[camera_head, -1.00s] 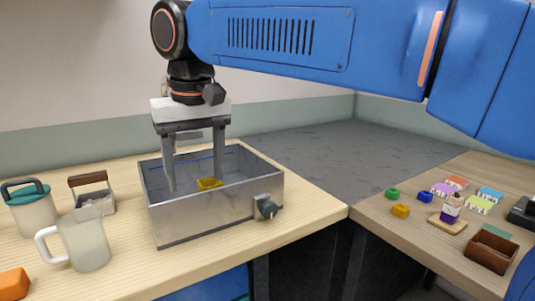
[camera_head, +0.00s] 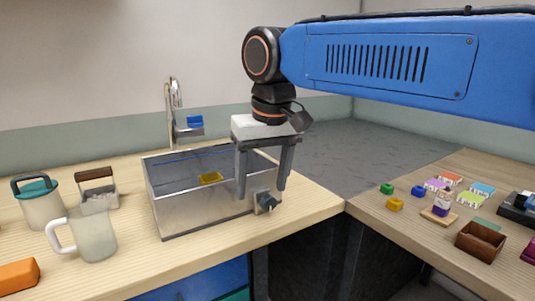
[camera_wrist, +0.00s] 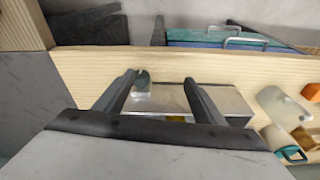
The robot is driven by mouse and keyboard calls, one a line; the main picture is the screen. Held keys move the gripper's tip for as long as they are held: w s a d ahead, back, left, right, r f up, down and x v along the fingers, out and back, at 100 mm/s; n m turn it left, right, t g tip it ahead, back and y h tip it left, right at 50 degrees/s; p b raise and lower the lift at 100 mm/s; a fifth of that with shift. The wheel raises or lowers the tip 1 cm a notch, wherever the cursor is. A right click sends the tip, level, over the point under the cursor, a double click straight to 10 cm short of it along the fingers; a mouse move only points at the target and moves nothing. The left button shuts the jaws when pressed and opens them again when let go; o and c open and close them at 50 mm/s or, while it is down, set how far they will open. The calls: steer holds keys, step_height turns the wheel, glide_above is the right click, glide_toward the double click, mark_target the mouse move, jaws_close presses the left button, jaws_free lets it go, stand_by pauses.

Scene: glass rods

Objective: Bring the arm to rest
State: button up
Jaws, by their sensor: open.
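My gripper (camera_head: 262,192) is open and empty. In the head view it hangs with its fingers down, in front of the right end of the metal basin (camera_head: 195,215). A yellow block (camera_head: 210,178) lies in the basin. In the wrist view the two fingers (camera_wrist: 161,78) are spread apart, with the basin (camera_wrist: 228,100) beyond them. The yellow block shows there only as a sliver between the fingers.
The right counter holds several small blocks and a brown box (camera_head: 480,241).

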steer(key=s+d+f+m, duration=0.1)
steer(key=d+f, duration=0.3)
steer(key=d, duration=0.7)
steer(key=s+d+f+m+t, duration=0.1)
steer(key=s+d+f+m, duration=0.1)
steer(key=s+d+f, duration=0.4)
steer(key=s+d+f+m+t+h, duration=0.1)
steer(key=s+d+f+m, duration=0.1)
steer(key=s+d+f, duration=0.5)
steer(key=d+f, duration=0.5)
steer(key=d, duration=0.1)
steer(key=shift+f+t, duration=0.25)
steer(key=shift+t, duration=0.15)
